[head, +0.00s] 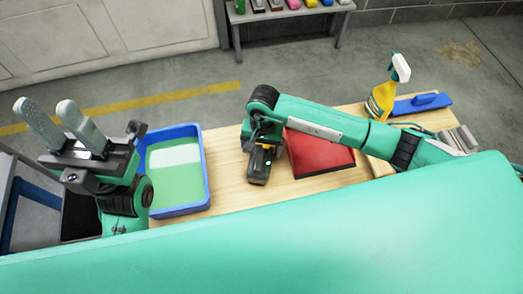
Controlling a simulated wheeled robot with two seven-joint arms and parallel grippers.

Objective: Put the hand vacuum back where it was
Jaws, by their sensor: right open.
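What looks like the hand vacuum (259,168), dark with a small yellow part, is on the wooden table between the blue tray and the red pad. My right gripper (258,142) points down at its far end and is open. The arm and wrist hide its fingertips and part of the vacuum, so I cannot tell whether they touch. My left gripper (62,122) is raised at the left, with its two grey fingers apart and nothing between them.
The blue tray (205,172) holds something green and white. The red pad (325,158) lies under my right forearm. A yellow spray bottle (382,98) and a blue flat tool (422,104) are at the right. Bare table (225,185) shows beside the tray.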

